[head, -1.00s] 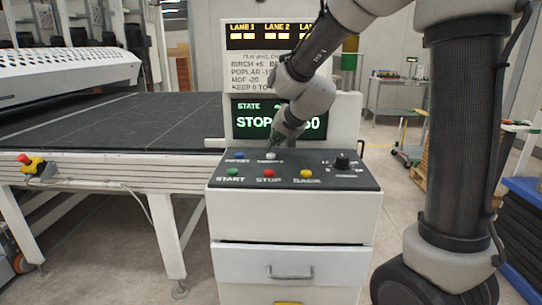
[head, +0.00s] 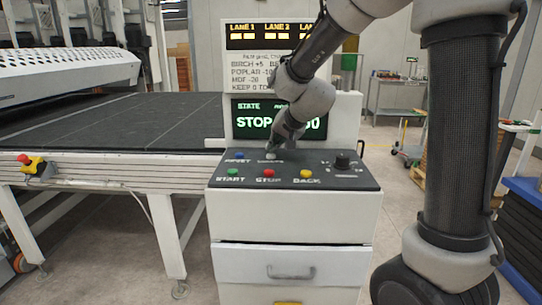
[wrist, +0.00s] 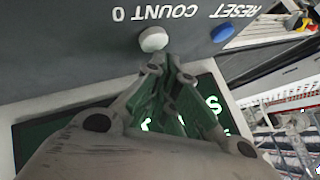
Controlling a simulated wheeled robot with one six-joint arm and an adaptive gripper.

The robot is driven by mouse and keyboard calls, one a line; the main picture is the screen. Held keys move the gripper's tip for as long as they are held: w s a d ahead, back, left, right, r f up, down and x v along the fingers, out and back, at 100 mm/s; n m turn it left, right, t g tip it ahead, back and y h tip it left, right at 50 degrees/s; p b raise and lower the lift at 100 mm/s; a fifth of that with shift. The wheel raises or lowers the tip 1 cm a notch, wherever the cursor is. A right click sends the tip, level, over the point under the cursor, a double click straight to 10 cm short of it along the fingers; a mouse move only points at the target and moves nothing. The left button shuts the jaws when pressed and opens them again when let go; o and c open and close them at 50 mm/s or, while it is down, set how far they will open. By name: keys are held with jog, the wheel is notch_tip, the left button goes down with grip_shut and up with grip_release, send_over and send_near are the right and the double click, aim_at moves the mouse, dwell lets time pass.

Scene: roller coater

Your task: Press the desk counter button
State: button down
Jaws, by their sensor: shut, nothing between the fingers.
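The white counter button (wrist: 153,39) sits on the dark desk top, beside the printed words COUNT 0 in the wrist view. In the head view the white button (head: 270,156) is partly hidden by my gripper (head: 272,149). My gripper (wrist: 168,62) is shut and empty, pointing down at the desk. Its fingertips are right beside the button in the wrist view; I cannot tell whether they touch it.
A blue RESET button (head: 238,156) is left of the white one. Green START (head: 233,172), red STOP (head: 268,173) and yellow BACK (head: 306,174) buttons are in front. A black knob (head: 343,161) is at right. The state screen (head: 247,119) stands behind.

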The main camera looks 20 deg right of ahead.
jog(key=shift+f, duration=0.55)
dwell(0.8)
jog(key=shift+r, duration=0.85)
jog(key=shift+r, duration=2.5)
